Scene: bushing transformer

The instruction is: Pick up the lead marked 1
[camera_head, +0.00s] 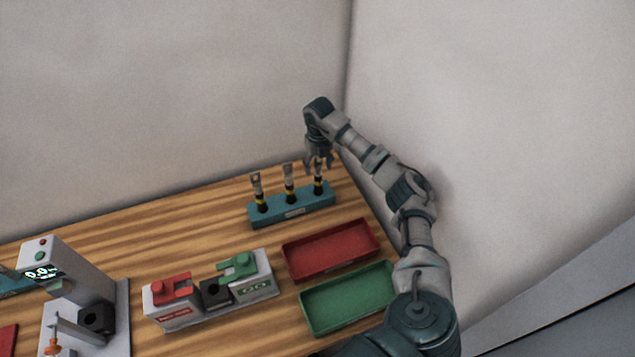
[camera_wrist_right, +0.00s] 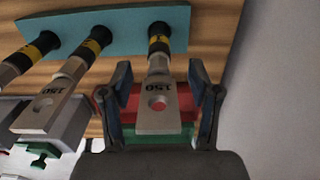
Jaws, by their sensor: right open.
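A teal rack (camera_head: 275,216) at the back of the table holds three upright leads with black and yellow bands and flat metal lugs: left (camera_head: 257,191), middle (camera_head: 290,184) and right (camera_head: 318,185). My right gripper (camera_head: 318,164) is over the right lead. In the right wrist view, its open fingers (camera_wrist_right: 160,78) stand on both sides of that lead's lug (camera_wrist_right: 158,115), with gaps visible. The lugs show "150"; I cannot make out which lead is marked 1. My left gripper is not in view.
A red tray (camera_head: 330,250) and a green tray (camera_head: 348,298) lie in front of the rack. A block with red and green clamps (camera_head: 210,292) stands left of them. A device with a display (camera_head: 62,265) is at far left. Walls stand close behind and right.

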